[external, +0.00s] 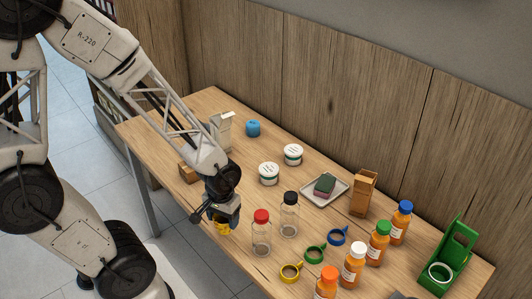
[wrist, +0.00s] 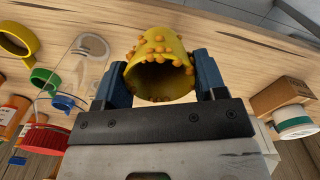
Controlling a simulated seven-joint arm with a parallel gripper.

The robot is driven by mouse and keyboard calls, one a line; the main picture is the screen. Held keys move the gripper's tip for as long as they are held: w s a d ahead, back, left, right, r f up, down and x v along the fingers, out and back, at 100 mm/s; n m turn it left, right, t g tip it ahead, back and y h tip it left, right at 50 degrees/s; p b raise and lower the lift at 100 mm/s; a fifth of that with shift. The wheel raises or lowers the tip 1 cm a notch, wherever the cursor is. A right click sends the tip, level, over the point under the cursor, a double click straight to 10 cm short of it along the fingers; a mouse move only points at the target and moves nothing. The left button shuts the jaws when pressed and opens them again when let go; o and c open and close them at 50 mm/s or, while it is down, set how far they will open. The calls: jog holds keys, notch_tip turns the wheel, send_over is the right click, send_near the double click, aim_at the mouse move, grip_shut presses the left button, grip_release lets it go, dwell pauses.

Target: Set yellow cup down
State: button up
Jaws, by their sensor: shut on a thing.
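The yellow cup (wrist: 160,66) is in my gripper (wrist: 160,80), between the two blue fingers in the wrist view. It has small orange bumps on its outside, and its dark open mouth faces the camera. In the external view my gripper (external: 222,222) is at the table's front edge, left of the red-capped jar, with a bit of the yellow cup (external: 222,228) showing below it. I cannot tell whether the cup touches the table.
A red-capped clear jar (external: 261,235) and a black-capped jar (external: 289,216) stand right of my gripper. Beyond are yellow (external: 291,273), green (external: 314,254) and blue (external: 338,237) rings and several orange bottles. White tubs (external: 269,174) stand behind.

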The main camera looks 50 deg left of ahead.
jog(key=shift+w, duration=0.1)
jog(key=w, duration=0.5)
jog(key=w+f, duration=0.1)
jog(key=w, duration=1)
jog(key=shift+f, duration=0.25)
jog(key=shift+s, duration=0.1)
jog(key=shift+f, duration=1.75)
jog(key=shift+f, duration=0.15)
jog(key=o, duration=0.9)
